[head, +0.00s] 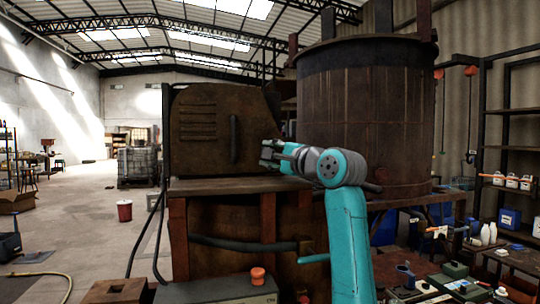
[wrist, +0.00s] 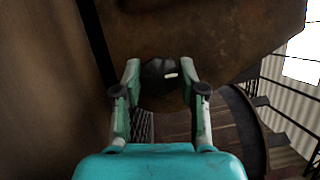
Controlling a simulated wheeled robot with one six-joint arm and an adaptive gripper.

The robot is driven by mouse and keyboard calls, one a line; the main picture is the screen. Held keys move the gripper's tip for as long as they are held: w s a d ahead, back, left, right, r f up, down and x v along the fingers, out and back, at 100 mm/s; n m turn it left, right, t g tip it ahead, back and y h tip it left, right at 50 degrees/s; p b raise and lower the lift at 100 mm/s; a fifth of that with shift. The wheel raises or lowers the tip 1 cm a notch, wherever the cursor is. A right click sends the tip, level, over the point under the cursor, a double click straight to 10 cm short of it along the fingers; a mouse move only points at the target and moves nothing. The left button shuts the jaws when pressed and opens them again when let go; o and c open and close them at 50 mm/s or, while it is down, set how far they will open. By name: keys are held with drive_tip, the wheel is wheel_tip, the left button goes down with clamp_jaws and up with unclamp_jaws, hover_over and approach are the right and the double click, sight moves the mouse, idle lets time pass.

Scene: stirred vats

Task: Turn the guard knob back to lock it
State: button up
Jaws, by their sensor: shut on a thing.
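The guard knob (wrist: 158,72) is dark and round with a short white mark lying nearly level in the wrist view. It sits on the face of the rusty brown guard (wrist: 225,35). In the head view the guard (head: 205,128) is a closed-looking panel with vent slots and a vertical handle. My gripper (wrist: 160,80) is shut on the knob, one fingertip on each side. In the head view my gripper (head: 269,152) is at the guard's right edge and hides the knob.
A large dark wooden vat (head: 365,110) stands right behind my arm. A ledge (head: 235,184) runs below the guard. A grey box with an orange button (head: 258,276) is in front. Open floor lies at the left, with a red bucket (head: 124,210).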

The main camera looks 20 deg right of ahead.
drive_tip(key=o, duration=1.1)
drive_tip(key=shift+o, duration=0.2)
drive_tip(key=v, duration=1.2)
drive_tip(key=shift+f, duration=0.1)
